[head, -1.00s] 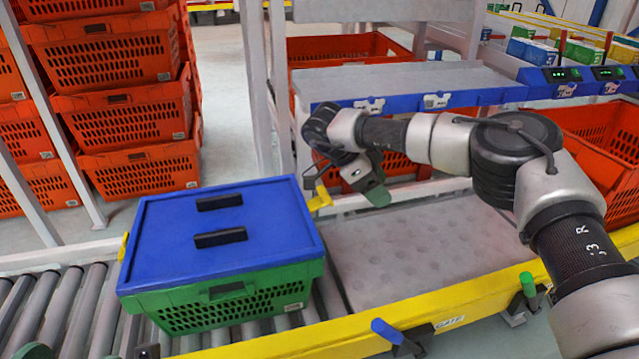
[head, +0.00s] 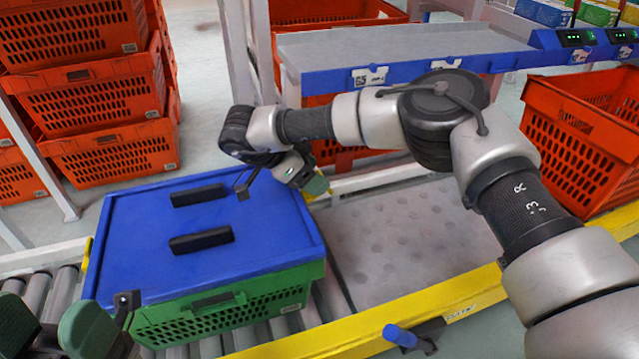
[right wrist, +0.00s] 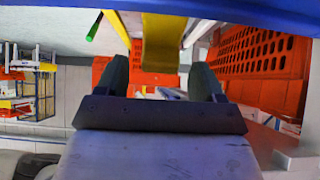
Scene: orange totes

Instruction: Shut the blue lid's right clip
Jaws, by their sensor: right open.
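The blue lid (head: 140,235) lies on the green tote (head: 220,310); it also shows along the top of the right wrist view (right wrist: 240,14). Its right clip is yellow; only a little shows in the head view (head: 310,197), behind my right gripper (head: 312,184). In the right wrist view the clip (right wrist: 160,45) sticks out from under the lid, in line with the gap between the open fingers (right wrist: 160,78). I cannot tell whether they touch it. The left yellow clip (head: 89,258) is at the lid's left edge. My left gripper (head: 52,328) is open and empty at bottom left.
The tote stands on a roller conveyor (head: 45,288) with a yellow rail (head: 345,338). A bare grey dimpled plate (head: 410,235) lies to its right. A blue-edged shelf (head: 400,65) is behind, with orange totes stacked at left (head: 110,155) and one at right (head: 590,140).

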